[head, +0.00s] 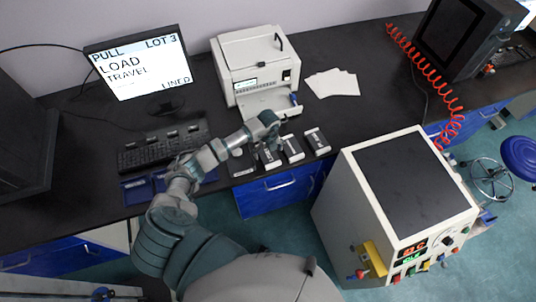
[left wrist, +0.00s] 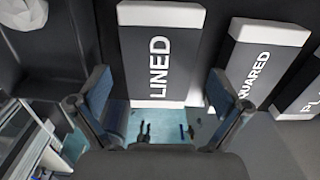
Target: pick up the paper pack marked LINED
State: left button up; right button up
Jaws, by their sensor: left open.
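The paper pack marked LINED (left wrist: 160,50) is a white block with a dark band and white letters. It fills the middle of the left wrist view. In the head view it lies in the row at the bench's front edge, partly hidden by my gripper (head: 268,157). My left gripper (left wrist: 158,80) is open and empty, with one finger on each side of the pack's near part. I cannot tell whether the fingers touch it or are still above it. The left gripper also shows in the head view (head: 266,137). My right gripper is in neither view.
The SQUARED pack (left wrist: 257,62) lies close to the right of LINED, near the right finger. Another pack (head: 317,140) is further right. A white machine (head: 250,65) stands behind the row, with loose sheets (head: 332,84) beside it. A keyboard (head: 160,148) lies left.

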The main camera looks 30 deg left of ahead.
pick_arm(q)
jog(key=shift+d+f, duration=0.1)
jog(key=shift+f, duration=0.5)
jog(key=shift+a, duration=0.3)
jog(key=c, duration=1.2)
jog(key=shift+d, duration=0.1)
jog(key=shift+c, duration=0.5)
